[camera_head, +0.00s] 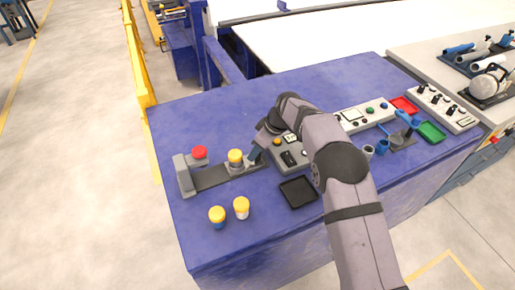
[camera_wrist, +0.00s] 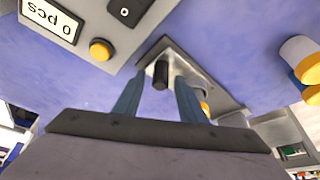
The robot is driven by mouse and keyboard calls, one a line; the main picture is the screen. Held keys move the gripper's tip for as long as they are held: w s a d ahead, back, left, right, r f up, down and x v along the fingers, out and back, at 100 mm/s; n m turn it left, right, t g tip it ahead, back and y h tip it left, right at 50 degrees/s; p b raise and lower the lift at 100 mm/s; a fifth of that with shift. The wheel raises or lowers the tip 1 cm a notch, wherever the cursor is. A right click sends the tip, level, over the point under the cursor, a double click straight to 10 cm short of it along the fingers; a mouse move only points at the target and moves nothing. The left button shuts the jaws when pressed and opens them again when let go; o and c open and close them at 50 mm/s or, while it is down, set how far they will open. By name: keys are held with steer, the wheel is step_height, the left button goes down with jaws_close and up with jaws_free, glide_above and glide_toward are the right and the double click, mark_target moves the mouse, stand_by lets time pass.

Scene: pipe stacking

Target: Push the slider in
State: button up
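The slider (camera_head: 246,170) is a light grey plate at the right end of a dark track (camera_head: 212,177), with a yellow-capped container (camera_head: 235,157) on it. In the wrist view, the slider (camera_wrist: 202,72) shows a dark upright handle (camera_wrist: 160,73). My gripper (camera_wrist: 158,82) is open, with one blue-grey finger on each side of the handle as seen there. I cannot tell whether either finger touches it. In the head view, my gripper (camera_head: 254,153) is at the slider's right end, partly hidden by my arm. A grey bracket with a red top (camera_head: 199,152) stands at the track's left end.
Two yellow-capped containers (camera_head: 217,215) (camera_head: 241,207) stand in front of the track. A grey control box (camera_head: 290,155) is close to the right of my gripper. A black tray (camera_head: 298,192) lies in front of it. The blue table (camera_head: 190,240) is clear at front left.

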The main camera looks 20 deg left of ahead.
steer(key=shift+f, duration=0.15)
jaws_close()
steer(key=b, duration=0.2)
glide_toward(227, 169)
steer(key=a+f, duration=0.2)
steer(key=f, duration=0.1)
steer(key=a+f, duration=0.1)
steer(key=shift+w+a+f, duration=0.35)
steer(key=shift+w, duration=0.05)
jaws_free()
steer(key=shift+s+a, duration=0.1)
steer(key=shift+r, duration=0.15)
